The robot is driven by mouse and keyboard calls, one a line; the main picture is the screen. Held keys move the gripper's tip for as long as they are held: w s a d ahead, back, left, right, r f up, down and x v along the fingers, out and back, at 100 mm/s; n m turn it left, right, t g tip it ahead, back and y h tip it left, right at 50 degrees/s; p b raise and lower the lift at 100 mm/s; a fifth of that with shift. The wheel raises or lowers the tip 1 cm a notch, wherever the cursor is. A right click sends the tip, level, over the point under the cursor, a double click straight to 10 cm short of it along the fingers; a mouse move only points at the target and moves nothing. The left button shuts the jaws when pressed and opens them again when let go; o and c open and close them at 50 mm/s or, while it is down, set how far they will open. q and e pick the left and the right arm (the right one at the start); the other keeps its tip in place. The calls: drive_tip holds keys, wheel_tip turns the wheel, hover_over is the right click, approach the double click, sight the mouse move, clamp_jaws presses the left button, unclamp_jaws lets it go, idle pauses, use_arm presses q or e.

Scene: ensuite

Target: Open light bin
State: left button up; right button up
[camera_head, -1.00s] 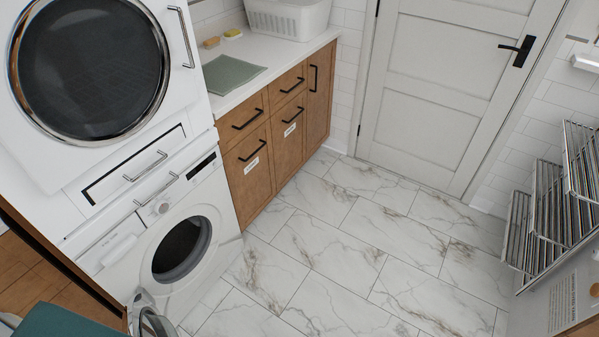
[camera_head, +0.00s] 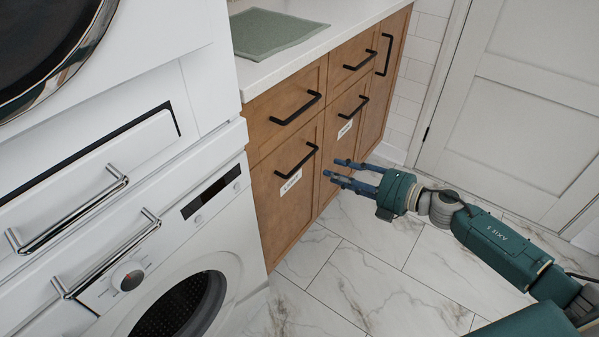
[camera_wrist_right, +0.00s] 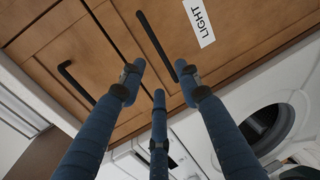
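The wooden cabinet carries two lower fronts with black bar handles and white labels. The left front (camera_head: 285,215), beside the washer, has a handle (camera_head: 297,161) and a label (camera_head: 291,182); it is closed. The right wrist view shows a label reading LIGHT (camera_wrist_right: 199,22) beside a black handle (camera_wrist_right: 155,45), apparently this front. My right gripper (camera_head: 334,170) is open and empty, its blue fingers pointing at the cabinet, just right of the left handle in the head view. In the right wrist view its spread fingers (camera_wrist_right: 158,88) touch no handle clearly. My left gripper is out of view.
The right lower front (camera_head: 342,155) is closed, with its own handle and label. Two drawers sit above. The washer (camera_head: 190,260) stands close on the left with protruding handles. A closed white door (camera_head: 530,100) is behind. The marble floor (camera_head: 340,290) is clear.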

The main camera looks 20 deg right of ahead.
sight(304, 162)
drive_tip(key=b+x, duration=0.1)
drive_tip(key=x, duration=0.9)
drive_tip(key=shift+w+a, duration=0.2)
drive_tip(key=shift+w, duration=0.15)
clamp_jaws()
